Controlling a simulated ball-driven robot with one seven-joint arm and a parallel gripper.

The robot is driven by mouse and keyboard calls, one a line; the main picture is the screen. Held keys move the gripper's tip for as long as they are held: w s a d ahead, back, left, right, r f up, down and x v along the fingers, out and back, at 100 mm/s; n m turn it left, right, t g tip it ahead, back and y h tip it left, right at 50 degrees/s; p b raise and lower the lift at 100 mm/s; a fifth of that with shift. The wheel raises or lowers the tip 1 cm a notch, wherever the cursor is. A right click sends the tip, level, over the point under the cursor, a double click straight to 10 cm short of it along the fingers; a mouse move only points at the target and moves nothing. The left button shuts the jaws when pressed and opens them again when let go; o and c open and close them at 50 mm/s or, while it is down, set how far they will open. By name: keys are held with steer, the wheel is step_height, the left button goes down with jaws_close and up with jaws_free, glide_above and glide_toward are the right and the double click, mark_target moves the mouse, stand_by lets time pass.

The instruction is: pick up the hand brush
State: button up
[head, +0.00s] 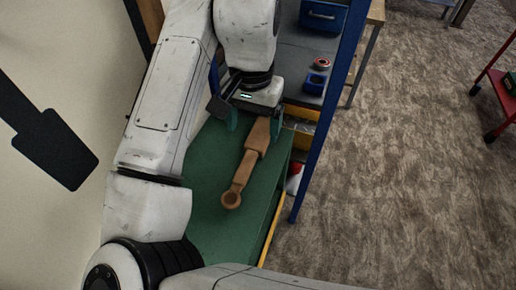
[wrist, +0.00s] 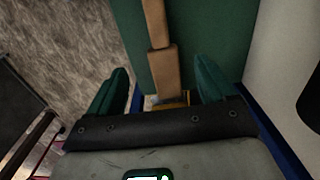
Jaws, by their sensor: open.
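The hand brush (head: 247,165) is a brown, wooden-looking piece lying on a green surface (head: 208,160). Its narrow handle ends in a ring toward the bottom of the head view, and its wider part reaches up under my gripper. My gripper (head: 253,124) is open, with one dark green finger on each side of the wider part. In the wrist view the hand brush (wrist: 164,75) runs between the two fingers of my gripper (wrist: 162,80), with a visible gap on both sides. Its bristles cannot be made out.
A blue upright post (head: 325,120) stands right of the green surface. Behind is a grey shelf (head: 292,70) with a blue box (head: 322,15), a small blue item (head: 314,83) and a red ring (head: 322,63). A red cart (head: 497,85) stands far right. The floor between is clear.

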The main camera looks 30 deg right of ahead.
mark_target(252, 151)
step_height(252, 151, down, 9)
steer(key=shift+a+f+p, duration=0.1)
steer(key=shift+a+p, duration=0.05)
steer(key=shift+p, duration=0.5)
steer(key=shift+c, duration=0.5)
steer(key=c, duration=1)
